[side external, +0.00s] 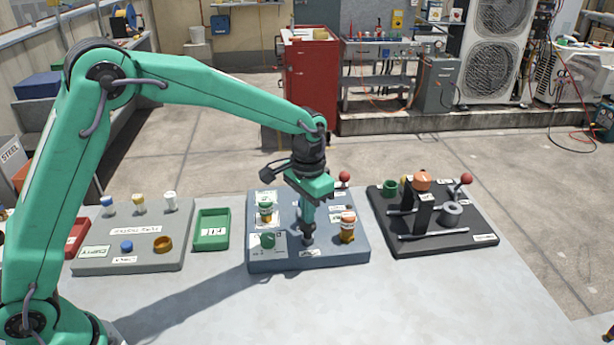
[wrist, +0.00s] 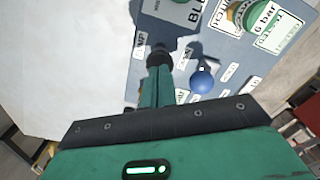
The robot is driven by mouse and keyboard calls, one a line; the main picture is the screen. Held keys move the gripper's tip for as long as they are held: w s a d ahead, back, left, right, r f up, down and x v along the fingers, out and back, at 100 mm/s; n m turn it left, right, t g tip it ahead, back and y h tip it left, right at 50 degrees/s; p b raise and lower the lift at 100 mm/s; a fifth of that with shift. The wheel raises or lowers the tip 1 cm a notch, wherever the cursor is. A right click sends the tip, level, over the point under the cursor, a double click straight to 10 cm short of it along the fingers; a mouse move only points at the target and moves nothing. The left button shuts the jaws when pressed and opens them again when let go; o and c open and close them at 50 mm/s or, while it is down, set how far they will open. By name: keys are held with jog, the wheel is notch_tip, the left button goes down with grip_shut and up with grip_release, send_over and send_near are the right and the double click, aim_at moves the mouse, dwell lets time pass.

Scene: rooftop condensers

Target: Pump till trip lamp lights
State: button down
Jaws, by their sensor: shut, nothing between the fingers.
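My gripper (side external: 308,238) is shut and empty, pointing down at the front middle of the blue-grey pump panel (side external: 285,264). In the wrist view its fingertips (wrist: 160,62) are over the panel, beside a blue ball-shaped part (wrist: 202,82). A label that seems to read PUMP (wrist: 139,44) is near the fingertips. Whether the tips touch anything is unclear. A green part (side external: 267,240) stands left of the gripper and an orange-capped part (side external: 347,228) to the right. A round green-rimmed part by a "6 bar" label (wrist: 268,18) shows too. I cannot pick out the trip lamp.
A dark panel (side external: 480,240) with an orange knob and red-ball lever stands to the right. A grey panel (side external: 130,260) with several caps and a green tray (side external: 211,230) lie to the left. The table front (side external: 400,310) is clear.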

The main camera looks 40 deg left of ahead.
jog(key=shift+f, duration=1.55)
jog(key=shift+r, duration=1.9)
jog(key=shift+s+a+r, duration=0.1)
jog(key=shift+r, duration=0.1)
jog(key=s+a+r+n+t, duration=0.1)
jog(key=s+a+r+t, duration=0.1)
jog(key=s+a+r, duration=0.45)
jog(key=s+a+r+n+t, duration=0.15)
jog(key=s+a+r, duration=0.25)
jog(key=s+r, duration=0.6)
jog(key=s+a+f+t, duration=0.2)
jog(key=s+f, duration=0.1)
jog(key=s, duration=0.6)
jog(key=shift+s+f, duration=0.15)
jog(key=shift+s, duration=0.15)
